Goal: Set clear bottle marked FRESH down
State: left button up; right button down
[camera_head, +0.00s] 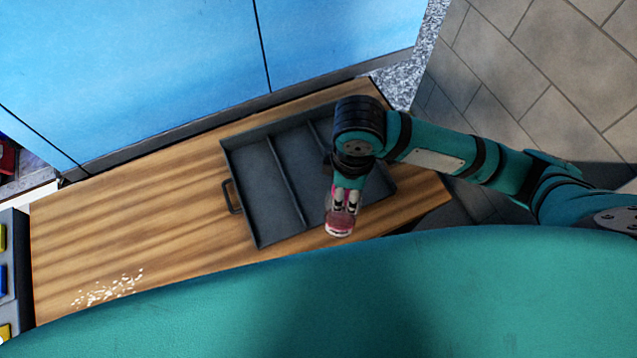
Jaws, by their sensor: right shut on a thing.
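My right gripper (346,202) points down and is shut on a small clear bottle (340,224) with pink-red showing in it. The bottle appears over or beside the near edge of the dark grey tray (264,190), around its right-hand compartment. I cannot tell whether the bottle touches anything below, and no FRESH marking is readable. My gripper and wrist hide part of the tray's right side. My left gripper is not in view.
The tray has divided compartments, and those in view on the left look empty. It stands on a wooden worktop (130,220), mostly clear to the left except for pale scattered bits (108,288). Blue panels (180,70) stand behind; a dark rack (12,270) is at far left.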

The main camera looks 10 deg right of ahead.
jog(key=w+a+f+n, duration=0.1)
jog(key=w+f+n, duration=0.1)
jog(key=w, duration=0.5)
jog(key=w+a+f+n+p, duration=0.1)
jog(key=w+f+n, duration=0.2)
jog(key=w, duration=0.5)
jog(key=shift+a+f+n, duration=0.35)
jog(key=shift+n, duration=0.45)
jog(key=c, duration=0.6)
grip_release()
notch_tip(320, 180, up, 12)
